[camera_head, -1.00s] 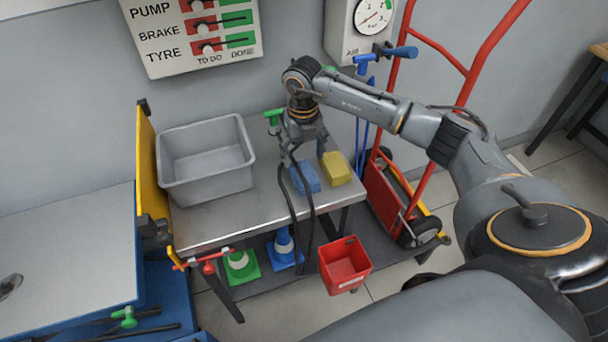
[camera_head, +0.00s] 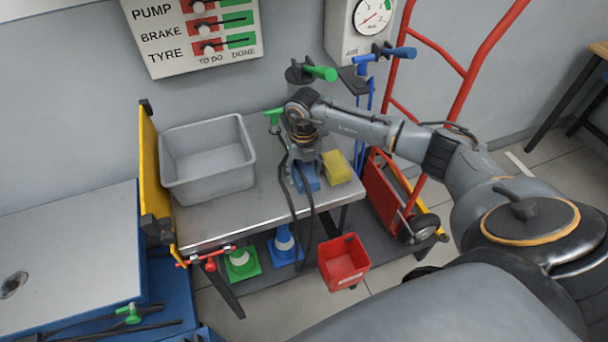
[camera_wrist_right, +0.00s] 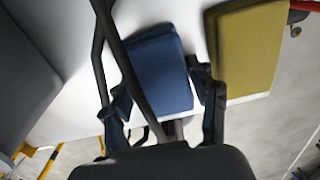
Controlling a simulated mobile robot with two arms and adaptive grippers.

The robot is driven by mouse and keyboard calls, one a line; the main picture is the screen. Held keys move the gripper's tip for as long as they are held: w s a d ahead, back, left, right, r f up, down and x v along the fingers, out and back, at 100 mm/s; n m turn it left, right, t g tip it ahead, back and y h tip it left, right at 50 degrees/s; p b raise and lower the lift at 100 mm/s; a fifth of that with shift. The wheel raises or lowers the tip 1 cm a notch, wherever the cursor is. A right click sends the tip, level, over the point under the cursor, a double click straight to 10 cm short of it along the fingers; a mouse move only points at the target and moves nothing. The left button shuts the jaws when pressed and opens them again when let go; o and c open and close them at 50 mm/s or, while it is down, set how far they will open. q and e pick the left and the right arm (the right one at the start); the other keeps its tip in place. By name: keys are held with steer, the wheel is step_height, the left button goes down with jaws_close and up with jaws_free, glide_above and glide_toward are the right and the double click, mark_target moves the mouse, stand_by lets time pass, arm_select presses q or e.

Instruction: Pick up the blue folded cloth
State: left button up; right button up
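The blue folded cloth (camera_head: 307,181) lies on the metal bench top, partly hidden by my right gripper (camera_head: 305,168) above it. In the right wrist view the cloth (camera_wrist_right: 161,70) lies between the two open fingers of my right gripper (camera_wrist_right: 165,98), with the fingertips at its near part. I cannot tell whether the fingers touch it. A dark cable or hose (camera_wrist_right: 127,65) crosses the view in front of the cloth's left side. My left gripper is not in view.
A yellow folded cloth or sponge (camera_head: 337,167) lies close to the right of the blue cloth. A grey bin (camera_head: 207,187) stands on the bench (camera_head: 215,226) to the left. A red bucket (camera_head: 343,264) is below the front edge. A red hand truck (camera_head: 465,95) stands right.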

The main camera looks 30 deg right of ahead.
mark_target(303, 172)
steer(key=shift+c, duration=0.7)
steer(key=shift+r+b, duration=0.3)
steer(key=shift+r, duration=0.25)
step_height(303, 172, up, 2)
steer(key=shift+s+a+r+b, duration=0.1)
steer(key=shift+s+r+b, duration=0.05)
steer(key=shift+r+b, duration=0.15)
steer(key=s+a+r+b, duration=0.2)
steer(key=s+a+r, duration=0.4)
steer(key=s+r, duration=0.3)
steer(key=s, duration=0.2)
steer(key=shift+s+a+r, duration=0.2)
steer(key=shift+s+a, duration=0.2)
